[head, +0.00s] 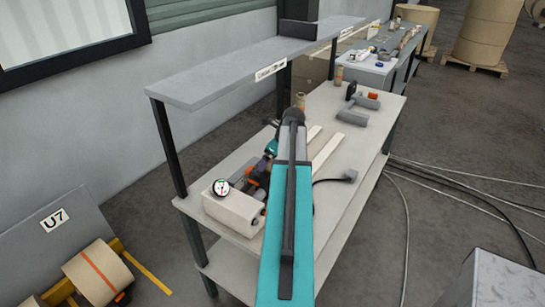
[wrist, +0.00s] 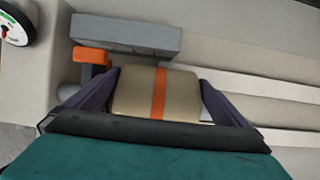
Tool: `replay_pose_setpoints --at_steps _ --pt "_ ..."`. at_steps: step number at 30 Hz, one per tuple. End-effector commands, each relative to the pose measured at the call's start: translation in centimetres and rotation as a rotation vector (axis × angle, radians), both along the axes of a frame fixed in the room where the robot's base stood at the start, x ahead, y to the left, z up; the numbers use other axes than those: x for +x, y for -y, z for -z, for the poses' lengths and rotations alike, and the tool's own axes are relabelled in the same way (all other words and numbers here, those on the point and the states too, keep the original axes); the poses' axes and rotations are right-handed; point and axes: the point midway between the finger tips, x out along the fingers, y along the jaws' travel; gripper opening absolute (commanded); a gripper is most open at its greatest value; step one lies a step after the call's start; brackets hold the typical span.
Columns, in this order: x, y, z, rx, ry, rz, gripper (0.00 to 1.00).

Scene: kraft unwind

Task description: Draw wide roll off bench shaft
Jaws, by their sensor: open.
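The kraft roll with an orange band (wrist: 135,95) is in the middle of the wrist view, lying crosswise. My gripper (wrist: 159,78) is open around it, with one dark finger beside each end. Whether the fingers touch the roll I cannot tell. A short pale piece, perhaps the shaft (wrist: 206,115), shows at the roll's right end; the rest is hidden. An orange part (wrist: 92,55) and a grey block (wrist: 125,33) are behind and left of it. In the head view my arm reaches over the bench (head: 330,185) and hides most of the roll.
A pale box (head: 232,207) with a round gauge (head: 221,187) stands at the bench's near left. Pale strips (head: 327,150) lie beyond my arm. A grey shelf (head: 255,65) overhangs the back. A banded roll (head: 97,272) is at lower left. Cables (head: 405,215) run across the floor.

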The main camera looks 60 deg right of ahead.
Motion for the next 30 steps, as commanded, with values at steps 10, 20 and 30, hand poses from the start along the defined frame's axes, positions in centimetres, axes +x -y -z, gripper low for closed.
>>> replay_pose_setpoints --at_steps 10,20,30 --pt "1.2 0.0 2.8 0.001 0.000 -0.001 1.00" --pt "1.5 -0.1 3.6 0.000 0.000 -0.002 1.00" --pt "1.6 -0.1 3.6 0.000 0.000 -0.002 0.73"
